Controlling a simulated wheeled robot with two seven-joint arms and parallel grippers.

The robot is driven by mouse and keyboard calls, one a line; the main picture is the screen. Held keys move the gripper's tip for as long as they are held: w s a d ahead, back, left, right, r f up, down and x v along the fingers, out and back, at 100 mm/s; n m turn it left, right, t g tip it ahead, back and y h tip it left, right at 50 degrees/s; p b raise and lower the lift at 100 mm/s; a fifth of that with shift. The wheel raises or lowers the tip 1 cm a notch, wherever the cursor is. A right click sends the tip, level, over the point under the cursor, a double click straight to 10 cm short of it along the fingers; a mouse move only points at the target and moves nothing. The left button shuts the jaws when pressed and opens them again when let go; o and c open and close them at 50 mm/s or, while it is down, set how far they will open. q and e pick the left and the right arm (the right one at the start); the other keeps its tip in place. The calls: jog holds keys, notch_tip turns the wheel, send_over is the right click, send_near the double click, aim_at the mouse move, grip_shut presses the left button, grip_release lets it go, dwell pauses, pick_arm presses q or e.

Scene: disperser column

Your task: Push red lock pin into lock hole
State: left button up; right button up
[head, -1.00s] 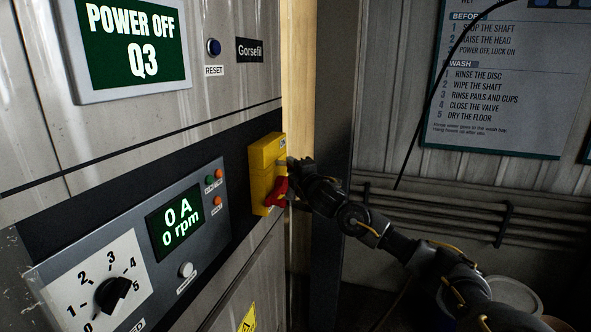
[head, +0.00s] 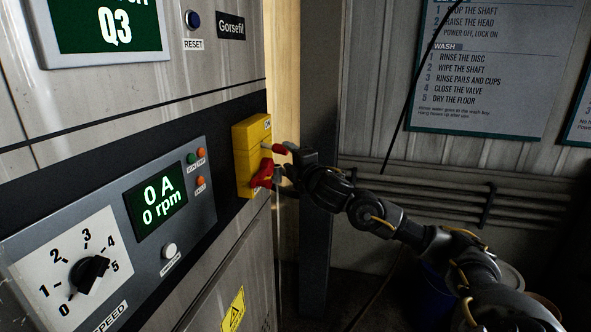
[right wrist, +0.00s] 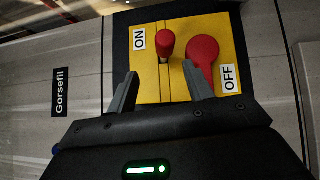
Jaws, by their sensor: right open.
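The red lock pin (head: 280,149) sticks out on a pale metal rod from the yellow switch box (head: 241,150). In the right wrist view the pin (right wrist: 167,43) shows end-on, between the ON label and the red handle (right wrist: 203,52). That handle (head: 262,174) sits below the pin in the head view, towards OFF. My right gripper (head: 282,168) is at the box's right side, close to the pin and handle. In the right wrist view the gripper (right wrist: 160,83) is open; the pin lies ahead between its fingers. I cannot make out the lock hole. My left gripper is out of view.
The box is on the cabinet's dark band, next to a control panel (head: 158,251) reading 0 A, 0 rpm. A dark post (head: 318,240) stands behind my right arm. Pipes (head: 440,190) run along the wall under a wash sign (head: 480,105).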

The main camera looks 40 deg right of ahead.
jog(key=shift+s+a+f+b, duration=0.1)
jog(key=shift+s+a+b, duration=0.05)
jog(key=shift+s, duration=0.7)
jog(key=shift+s+a+b, duration=0.15)
jog(key=shift+s, duration=0.65)
